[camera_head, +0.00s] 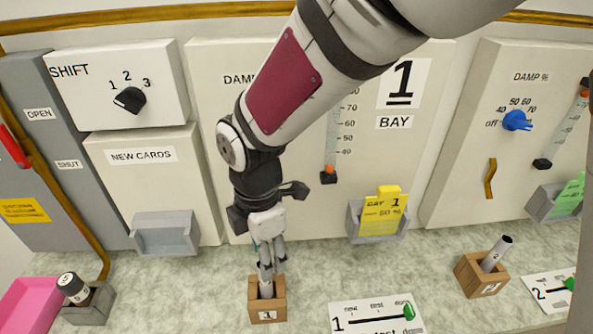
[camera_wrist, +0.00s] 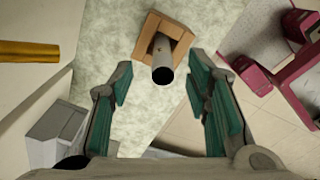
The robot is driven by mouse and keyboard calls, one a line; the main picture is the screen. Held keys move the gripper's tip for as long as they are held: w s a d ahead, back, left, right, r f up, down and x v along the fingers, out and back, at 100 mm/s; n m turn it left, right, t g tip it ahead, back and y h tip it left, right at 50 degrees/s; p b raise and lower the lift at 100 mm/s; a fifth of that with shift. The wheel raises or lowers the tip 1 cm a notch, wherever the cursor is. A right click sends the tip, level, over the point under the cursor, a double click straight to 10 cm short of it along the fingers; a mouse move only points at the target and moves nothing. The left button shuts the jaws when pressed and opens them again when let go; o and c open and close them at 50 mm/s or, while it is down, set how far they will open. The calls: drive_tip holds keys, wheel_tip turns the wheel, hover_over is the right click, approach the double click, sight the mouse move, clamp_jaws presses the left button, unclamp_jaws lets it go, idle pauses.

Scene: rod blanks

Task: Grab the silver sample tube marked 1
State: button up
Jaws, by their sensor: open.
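The silver sample tube (camera_head: 266,289) stands in a wooden block marked 1 (camera_head: 267,314) on the counter, below my arm. In the wrist view the gripper (camera_wrist: 159,78) is open, with a teal-padded finger on each side of the tube's end. Clear gaps show on both sides, and neither pad touches it.
Another wooden block (camera_head: 481,275) with a tilted silver tube (camera_head: 496,253) stands to the right. A slider plate (camera_head: 376,316) lies right of block 1. Panels with card holders stand behind.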

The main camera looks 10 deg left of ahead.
sight(266, 286)
wheel_tip(266, 286, down, 6)
drive_tip(key=p, duration=0.1)
drive_tip(key=shift+s+a+f, duration=0.15)
drive_tip(key=shift+s+a, duration=0.05)
drive_tip(key=shift+s, duration=0.2)
drive_tip(key=c, duration=1)
